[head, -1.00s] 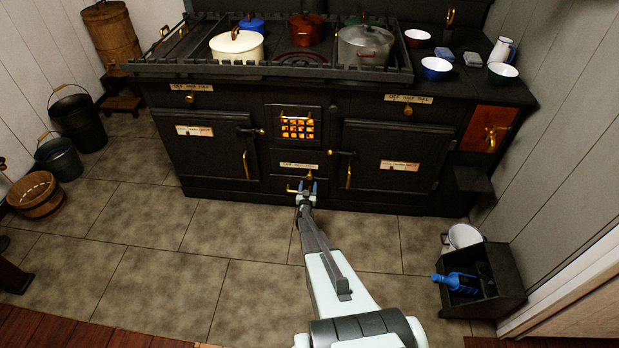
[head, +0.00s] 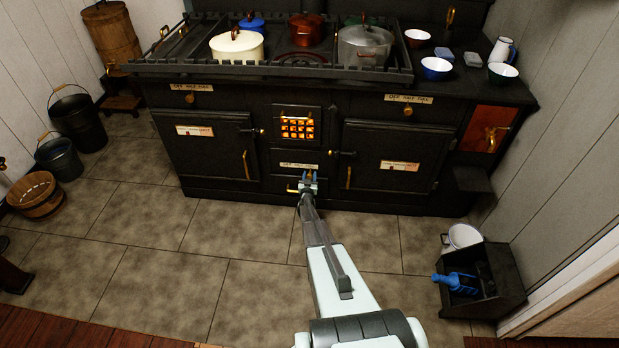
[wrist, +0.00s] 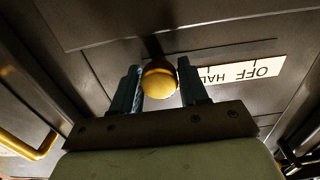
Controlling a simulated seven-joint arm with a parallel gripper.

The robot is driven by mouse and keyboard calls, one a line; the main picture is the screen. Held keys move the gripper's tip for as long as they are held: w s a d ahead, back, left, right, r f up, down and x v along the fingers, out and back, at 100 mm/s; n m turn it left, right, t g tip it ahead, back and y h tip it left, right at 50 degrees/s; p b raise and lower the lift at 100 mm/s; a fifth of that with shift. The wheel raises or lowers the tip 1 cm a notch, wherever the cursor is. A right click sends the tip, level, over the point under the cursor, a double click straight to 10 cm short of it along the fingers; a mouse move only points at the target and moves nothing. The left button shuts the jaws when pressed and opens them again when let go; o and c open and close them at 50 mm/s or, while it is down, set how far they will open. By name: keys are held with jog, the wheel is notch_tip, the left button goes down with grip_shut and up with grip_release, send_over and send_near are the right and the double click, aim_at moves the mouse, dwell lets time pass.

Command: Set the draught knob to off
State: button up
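The draught knob (wrist: 159,82) is a round brass knob on the dark stove front, low in the centre below the glowing fire grate. In the wrist view it sits between the two blue fingers of my gripper (wrist: 160,88), which appear to touch it on both sides. A dark bar shows just above the knob. Beside it is a white label (wrist: 235,71), upside down there, with OFF at its far right end and HALF nearer the knob. In the head view my gripper (head: 309,180) reaches the stove just below that label (head: 299,165) and hides the knob.
A brass handle (wrist: 30,146) lies left of my gripper in the wrist view. Similar brass knobs sit higher on the stove at left (head: 190,98) and right (head: 408,111). Oven doors flank the grate (head: 297,127).

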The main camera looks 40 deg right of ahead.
aim_at(287, 169)
grip_shut()
jog(key=w+a, duration=0.9)
dwell(0.4)
jog(key=shift+o, duration=0.8)
grip_release()
jog(key=shift+o, duration=1.1)
jog(key=shift+s, duration=0.1)
